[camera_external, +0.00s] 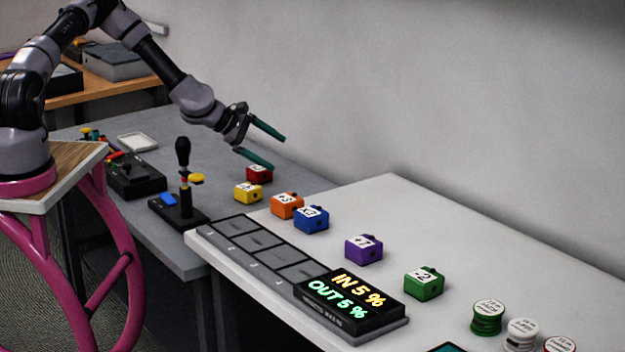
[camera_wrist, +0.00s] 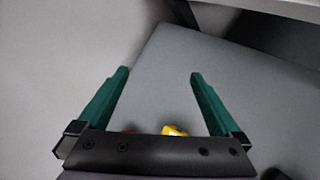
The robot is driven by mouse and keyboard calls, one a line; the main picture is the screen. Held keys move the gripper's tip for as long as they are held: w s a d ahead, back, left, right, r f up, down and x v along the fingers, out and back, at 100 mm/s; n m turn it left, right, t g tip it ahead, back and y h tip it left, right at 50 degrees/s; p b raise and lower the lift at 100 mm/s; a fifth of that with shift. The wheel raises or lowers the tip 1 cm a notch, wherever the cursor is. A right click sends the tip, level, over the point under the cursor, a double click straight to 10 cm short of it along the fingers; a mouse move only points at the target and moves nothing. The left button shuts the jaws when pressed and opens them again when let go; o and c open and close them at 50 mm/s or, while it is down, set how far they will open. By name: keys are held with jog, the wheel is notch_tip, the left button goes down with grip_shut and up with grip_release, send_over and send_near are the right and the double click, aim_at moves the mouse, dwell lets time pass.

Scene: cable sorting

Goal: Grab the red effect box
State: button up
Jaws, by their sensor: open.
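The red effect box (camera_external: 259,174) sits on the grey table, just behind the yellow box (camera_external: 248,193). My gripper (camera_external: 262,148) is open and empty, above and close to the red box, with its green fingers spread. In the wrist view the two fingers (camera_wrist: 158,74) stand apart with bare grey surface between them. A small dark red patch (camera_wrist: 129,130), likely the red box, shows at the gripper's black bar, which hides most of it. Part of the yellow box (camera_wrist: 173,131) shows beside it.
Orange (camera_external: 287,205), blue (camera_external: 311,219), purple (camera_external: 363,249) and green (camera_external: 426,283) boxes line the white table. A slotted panel with a display (camera_external: 350,300) lies in front of them. A joystick-like stand (camera_external: 183,190) is left of the yellow box. The wall is close behind.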

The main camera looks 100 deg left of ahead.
aim_at(258, 167)
jog(key=s+a+f+n+y, duration=0.1)
jog(key=s+a+n, duration=0.1)
jog(key=s+a+f+n, duration=0.2)
jog(key=a, duration=0.1)
jog(key=s+a+f+n+y, duration=0.1)
jog(key=s+a+n, duration=0.1)
jog(key=shift+s+a+f+n+t+y, duration=0.1)
jog(key=shift+a+f+n+t+y, duration=0.1)
jog(key=shift+f+n+t+y, duration=0.15)
jog(key=s+a+f+n+y, duration=0.1)
jog(key=s+a+n, duration=0.1)
jog(key=s+a+f+n+g+y, duration=0.1)
jog(key=s+a+n, duration=0.1)
jog(key=s+n, duration=0.1)
jog(key=s+a+f+n+y, duration=0.1)
jog(key=s+a+f+n, duration=0.1)
jog(key=s, duration=0.1)
jog(key=shift+s+a+n+g, duration=0.1)
jog(key=shift+a+n+g, duration=0.15)
jog(key=shift+a+f+y, duration=0.25)
jog(key=shift+a, duration=0.05)
jog(key=x, duration=1)
jog(key=shift+d+f, duration=0.15)
jog(key=shift+f, duration=0.1)
jog(key=c, duration=1.5)
